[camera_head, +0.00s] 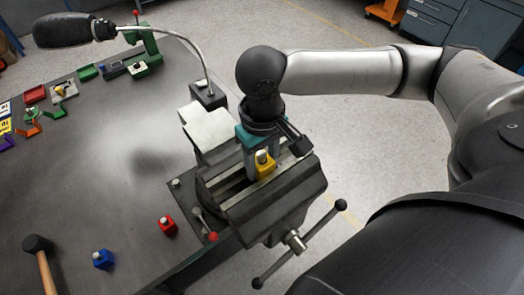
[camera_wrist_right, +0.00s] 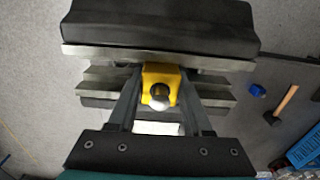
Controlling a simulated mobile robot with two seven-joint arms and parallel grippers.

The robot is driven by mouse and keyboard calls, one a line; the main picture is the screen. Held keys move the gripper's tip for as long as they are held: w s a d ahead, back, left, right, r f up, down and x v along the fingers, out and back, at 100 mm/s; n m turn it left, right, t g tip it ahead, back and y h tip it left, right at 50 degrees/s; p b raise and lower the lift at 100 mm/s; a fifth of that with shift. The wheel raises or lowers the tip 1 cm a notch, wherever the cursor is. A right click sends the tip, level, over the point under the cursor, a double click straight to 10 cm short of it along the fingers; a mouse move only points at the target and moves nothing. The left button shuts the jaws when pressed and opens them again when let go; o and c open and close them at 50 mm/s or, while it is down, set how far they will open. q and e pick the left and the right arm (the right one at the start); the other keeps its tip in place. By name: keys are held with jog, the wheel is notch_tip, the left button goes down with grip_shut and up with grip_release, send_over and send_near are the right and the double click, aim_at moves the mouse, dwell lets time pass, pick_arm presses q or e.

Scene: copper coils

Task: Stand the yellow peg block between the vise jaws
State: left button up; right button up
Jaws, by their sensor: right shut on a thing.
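The yellow peg block (camera_head: 264,165) has a pale metal peg on top and is at the gap of the vise (camera_head: 275,200). It also shows in the right wrist view (camera_wrist_right: 161,86), between the two fingers and the vise jaws (camera_wrist_right: 150,62). My right gripper (camera_head: 256,162) is over the vise and shut on the yellow peg block. The block looks upright in the head view. Its lower part is hidden, so I cannot tell whether it touches the vise bed. My left gripper is not in view.
A red peg block (camera_head: 167,225), a blue peg block (camera_head: 103,259) and a hammer (camera_head: 41,262) are on the dark table (camera_head: 100,175). A lamp (camera_head: 75,30) arches over the back. Several coloured parts lie at the far left. The table's middle is clear.

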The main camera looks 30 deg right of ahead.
aim_at(262, 154)
dwell(0.3)
jog(key=o, duration=1.3)
jog(key=shift+o, duration=0.2)
notch_tip(262, 154, up, 6)
jog(key=p, duration=0.7)
jog(key=shift+f, duration=0.2)
jog(key=shift+r+p, duration=0.35)
jog(key=shift+r, duration=0.85)
